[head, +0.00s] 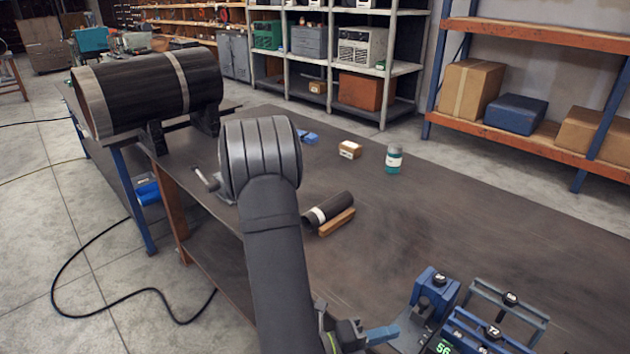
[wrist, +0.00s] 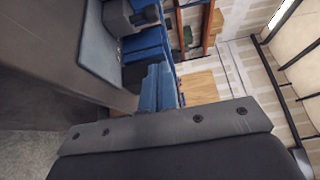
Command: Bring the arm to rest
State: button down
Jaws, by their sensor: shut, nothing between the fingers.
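My gripper (head: 383,334) is low in the head view, near the front edge of the bench, with its blue fingers pointing right. In the wrist view its blue fingers (wrist: 161,86) are together with nothing between them. My arm rises in the middle of the head view and bends back down, hiding part of the bench. The large black flanged pipe (head: 135,92) with a pale band lies on dark supports at the upper left, well away from my gripper.
Blue devices (head: 434,295) stand on the bench (head: 480,220) just right of my gripper. The bench's right middle is clear. Shelves stand behind.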

jog(key=shift+x, duration=1.9)
jog(key=w+d, duration=0.2)
jog(key=w, duration=0.1)
jog(key=shift+w+d, duration=0.3)
jog(key=shift+d, duration=0.05)
jog(key=s+a, duration=0.4)
jog(key=shift+s+a, duration=0.35)
jog(key=shift+a, duration=0.05)
jog(key=shift+s+a, duration=0.2)
jog(key=shift+s, duration=0.25)
jog(key=shift+s+a, duration=0.25)
jog(key=shift+s, duration=0.25)
